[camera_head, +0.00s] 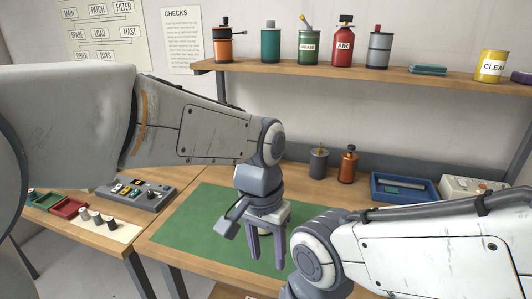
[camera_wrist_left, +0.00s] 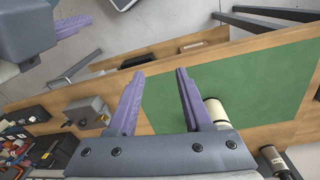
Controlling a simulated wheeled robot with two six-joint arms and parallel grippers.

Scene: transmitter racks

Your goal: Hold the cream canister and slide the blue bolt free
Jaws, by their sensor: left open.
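My left gripper (camera_head: 267,264) is open, its fingers pointing down over the green mat (camera_head: 195,228). In the left wrist view its two purple fingers (camera_wrist_left: 158,73) stand wide apart with nothing between them. A cream canister (camera_wrist_left: 215,110) with a dark end shows just right of the right finger, partly covered by that finger and the gripper body. In the head view only a cream sliver (camera_head: 265,233) shows between the fingers. I cannot make out the blue bolt. Part of my right gripper (camera_wrist_left: 70,26) shows at the upper left of the left wrist view; its opening is unclear.
A grey canister (camera_head: 318,162) and a copper one (camera_head: 348,165) stand at the back of the bench. A blue tray (camera_head: 404,201) lies right of them. A control box (camera_head: 140,194) stands left of the mat. The shelf (camera_head: 300,71) holds several containers.

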